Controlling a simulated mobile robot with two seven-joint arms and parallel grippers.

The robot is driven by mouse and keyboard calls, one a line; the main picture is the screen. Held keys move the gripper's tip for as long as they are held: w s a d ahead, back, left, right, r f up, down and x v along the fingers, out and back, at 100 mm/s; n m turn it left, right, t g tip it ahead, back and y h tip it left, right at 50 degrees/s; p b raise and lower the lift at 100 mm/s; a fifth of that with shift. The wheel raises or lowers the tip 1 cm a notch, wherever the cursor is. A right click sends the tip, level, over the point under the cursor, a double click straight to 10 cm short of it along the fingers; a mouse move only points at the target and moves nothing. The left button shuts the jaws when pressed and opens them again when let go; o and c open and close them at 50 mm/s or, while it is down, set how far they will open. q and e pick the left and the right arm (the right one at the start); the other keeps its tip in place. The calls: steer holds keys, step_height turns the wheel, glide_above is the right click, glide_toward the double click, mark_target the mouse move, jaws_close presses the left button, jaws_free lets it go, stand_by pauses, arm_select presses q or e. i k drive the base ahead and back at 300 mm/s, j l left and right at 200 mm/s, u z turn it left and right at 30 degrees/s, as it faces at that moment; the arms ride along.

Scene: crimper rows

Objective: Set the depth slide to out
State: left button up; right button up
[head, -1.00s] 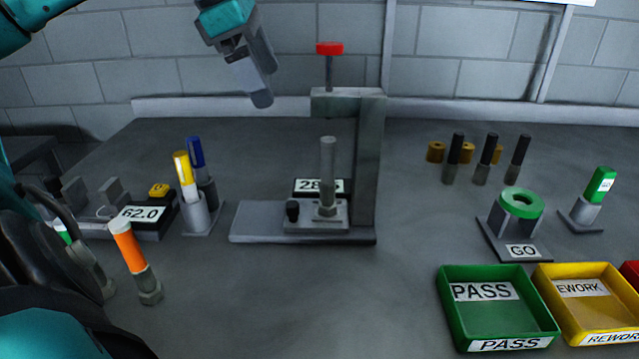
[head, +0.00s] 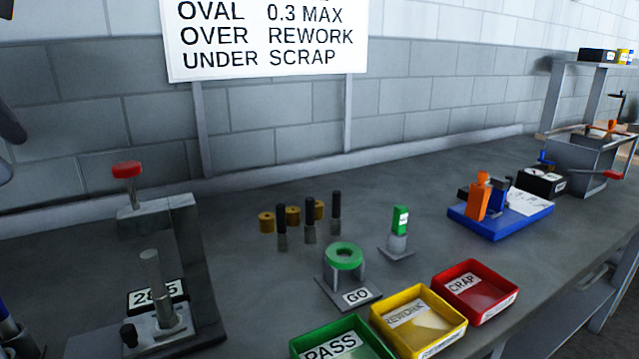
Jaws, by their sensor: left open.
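No part is labelled as the depth slide, and I cannot tell which one it is. At the right, a blue-based fixture (head: 510,222) carries an orange upright block (head: 478,203). Farther right, a grey box-shaped device (head: 585,165) has an orange knob (head: 612,128) on top and a red-ended lever (head: 614,175). The slide's setting cannot be read. Only a small part of my left gripper (head: 6,165) shows at the far left edge, cut off by the frame, far from these devices, with no held object visible. My right gripper is out of view.
A press stand (head: 190,255) with a red knob stands at left. Green (head: 372,346), yellow (head: 448,338) and red (head: 505,307) trays line the front edge. A green ring gauge (head: 343,256), a green-topped plug (head: 400,220) and black pins stand mid-bench. Bare bench lies behind the red tray.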

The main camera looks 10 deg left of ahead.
mark_target(141, 334)
steer(key=k, duration=1.5)
